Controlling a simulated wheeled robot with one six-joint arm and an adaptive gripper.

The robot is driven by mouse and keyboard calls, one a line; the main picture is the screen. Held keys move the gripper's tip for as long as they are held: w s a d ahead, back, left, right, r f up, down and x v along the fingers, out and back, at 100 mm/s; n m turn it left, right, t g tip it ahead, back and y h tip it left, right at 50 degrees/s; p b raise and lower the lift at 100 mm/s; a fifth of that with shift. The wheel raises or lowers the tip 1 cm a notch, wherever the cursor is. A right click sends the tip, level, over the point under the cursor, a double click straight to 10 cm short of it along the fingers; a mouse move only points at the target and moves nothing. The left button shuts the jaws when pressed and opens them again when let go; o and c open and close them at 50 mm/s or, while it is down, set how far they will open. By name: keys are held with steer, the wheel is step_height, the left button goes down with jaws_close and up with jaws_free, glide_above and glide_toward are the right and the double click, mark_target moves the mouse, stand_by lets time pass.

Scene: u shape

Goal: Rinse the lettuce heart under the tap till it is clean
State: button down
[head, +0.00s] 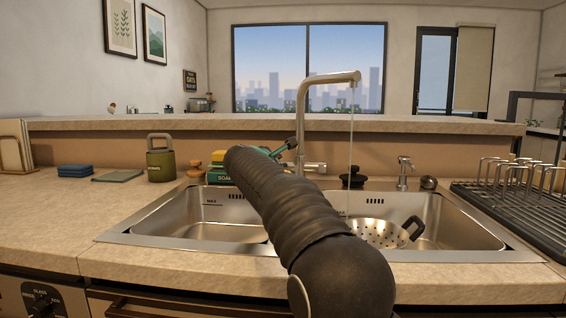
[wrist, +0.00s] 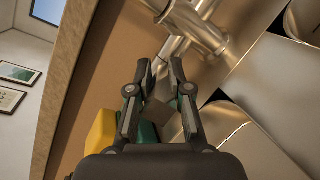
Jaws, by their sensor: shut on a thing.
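The steel tap (head: 302,115) stands behind the sink, and a thin stream of water (head: 350,150) falls from its spout over the right basin. My gripper (head: 293,144) is beside the tap's column, mostly hidden behind my own arm. In the wrist view my gripper (wrist: 159,68) is shut, its fingertips at the tap's lever (wrist: 171,47), which appears to be held between them. The tap body (wrist: 195,25) is just beyond the fingertips. No lettuce heart is visible in either view. My arm hides part of the sink.
A steel colander (head: 378,233) with a dark handle sits in the right basin (head: 450,232). The visible left basin (head: 215,228) looks empty. A green canister (head: 161,160), folded cloths (head: 76,171) and a soap box with sponge (head: 217,174) stand left. A dish rack (head: 510,205) is right.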

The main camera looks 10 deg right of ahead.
steer(key=c, duration=1.1)
jaws_free()
steer(key=v, duration=1.2)
